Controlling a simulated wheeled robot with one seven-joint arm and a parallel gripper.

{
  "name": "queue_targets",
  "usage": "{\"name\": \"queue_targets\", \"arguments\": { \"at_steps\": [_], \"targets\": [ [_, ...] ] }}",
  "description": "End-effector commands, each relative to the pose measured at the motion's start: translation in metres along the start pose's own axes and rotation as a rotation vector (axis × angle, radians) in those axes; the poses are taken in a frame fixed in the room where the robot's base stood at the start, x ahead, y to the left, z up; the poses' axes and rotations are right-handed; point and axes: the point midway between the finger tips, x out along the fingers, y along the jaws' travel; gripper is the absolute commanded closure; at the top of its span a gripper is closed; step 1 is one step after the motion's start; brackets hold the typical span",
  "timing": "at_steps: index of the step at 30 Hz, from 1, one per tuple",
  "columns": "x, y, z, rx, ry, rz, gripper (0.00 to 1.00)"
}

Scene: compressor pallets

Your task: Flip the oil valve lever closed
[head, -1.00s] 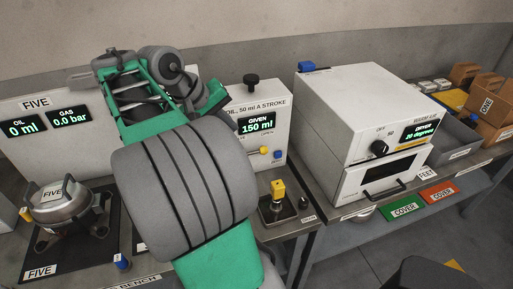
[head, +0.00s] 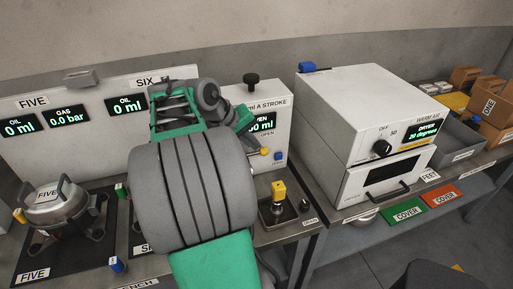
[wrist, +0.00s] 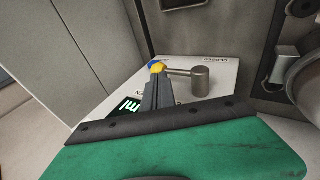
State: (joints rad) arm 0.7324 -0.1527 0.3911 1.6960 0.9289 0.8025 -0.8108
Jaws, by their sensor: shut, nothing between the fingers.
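The oil dispenser (head: 283,105) is a white box with a black knob on top, behind my arm in the head view. Its yellow-tipped lever (head: 264,152) shows low on its front, beside a blue part. In the wrist view the lever's yellow ball (wrist: 157,67) joins a thin rod running right to a metal cylinder (wrist: 201,81) on the white panel. My gripper (wrist: 158,82) is shut and empty, its fingertips at the yellow ball; I cannot tell whether they touch.
A white warm air oven (head: 360,115) stands to the right. A round pot marked FIVE (head: 52,200) sits at the left. Green and red COVER trays (head: 405,212) lie lower right.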

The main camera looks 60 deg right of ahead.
Motion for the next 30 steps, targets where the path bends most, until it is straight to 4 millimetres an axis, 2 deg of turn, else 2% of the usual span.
{"name": "queue_targets", "arguments": {
  "at_steps": [3, 6, 20, 30],
  "targets": [
    [0.015, 0.001, 0.001, 0.000, -0.002, 0.001, 1.00],
    [0.021, 0.000, 0.000, 0.001, 0.000, -0.001, 1.00],
    [0.023, 0.001, 0.000, 0.003, 0.000, -0.009, 1.00],
    [0.036, 0.005, 0.005, 0.039, -0.007, -0.142, 1.00]
  ]
}}
